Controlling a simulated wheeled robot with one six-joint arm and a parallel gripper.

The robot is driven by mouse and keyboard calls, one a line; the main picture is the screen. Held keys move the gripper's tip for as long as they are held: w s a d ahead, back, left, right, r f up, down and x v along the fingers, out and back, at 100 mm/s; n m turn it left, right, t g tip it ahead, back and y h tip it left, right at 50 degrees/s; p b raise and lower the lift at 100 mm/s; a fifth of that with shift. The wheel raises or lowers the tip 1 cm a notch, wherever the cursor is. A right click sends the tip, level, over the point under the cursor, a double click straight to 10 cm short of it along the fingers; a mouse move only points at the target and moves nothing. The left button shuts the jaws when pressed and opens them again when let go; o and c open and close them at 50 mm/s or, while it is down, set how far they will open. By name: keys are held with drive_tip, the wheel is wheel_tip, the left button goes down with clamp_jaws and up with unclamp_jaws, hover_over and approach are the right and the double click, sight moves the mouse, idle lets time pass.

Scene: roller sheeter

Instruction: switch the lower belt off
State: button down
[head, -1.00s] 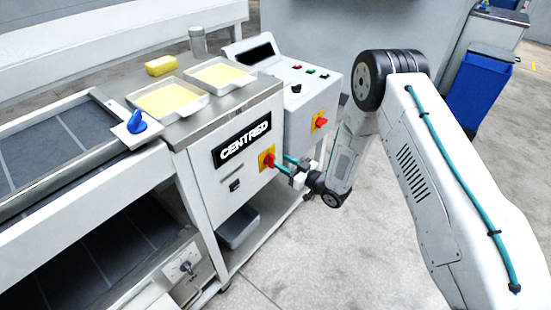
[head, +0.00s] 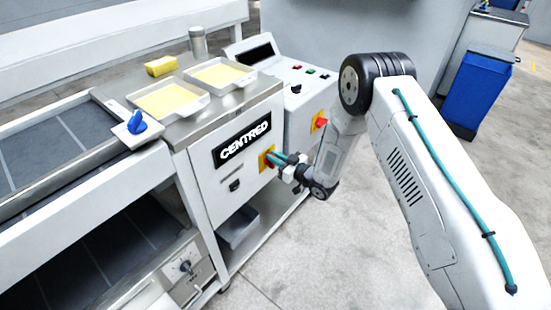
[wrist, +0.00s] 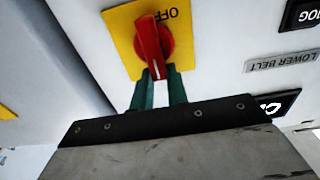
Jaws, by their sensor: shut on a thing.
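The red rotary switch (wrist: 150,42) sits on a yellow square plate (wrist: 118,22) on the white cabinet front. The plate is marked OFF, upside down in the wrist view, and a LOWER BELT label (wrist: 282,60) is to its right. The red handle stands nearly upright in that view. My gripper (wrist: 160,80) has its teal fingers shut on the lower part of the handle. In the head view my gripper (head: 278,158) reaches the yellow plate (head: 264,161) below the CENTRED sign, and mostly hides the red handle.
Another red switch on yellow (head: 320,121) is on the control box to the right. A blue knob (head: 136,122) is by the upper belt. Two trays of yellow dough (head: 172,100) stand on top. The floor at front right is clear.

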drive_tip(key=shift+s+f, duration=0.15)
drive_tip(key=shift+f, duration=0.1)
drive_tip(key=n, duration=0.3)
drive_tip(key=s+n, duration=0.1)
drive_tip(key=shift+a+f+n, duration=0.25)
drive_tip(key=shift+a+n, duration=0.05)
drive_tip(key=shift+n, duration=0.1)
drive_tip(key=n, duration=0.4)
drive_tip(key=shift+s+a+f+n, duration=0.25)
drive_tip(key=shift+s+f+n, duration=0.05)
drive_tip(key=shift+s+f, duration=0.05)
drive_tip(key=n, duration=0.2)
drive_tip(key=f+n, duration=0.1)
drive_tip(key=n, duration=0.1)
drive_tip(key=shift+s, duration=0.15)
drive_tip(key=shift+f+n, duration=0.2)
drive_tip(key=shift+n, duration=0.85)
drive_tip(key=shift+f+n, duration=0.15)
drive_tip(key=shift+n, duration=0.9)
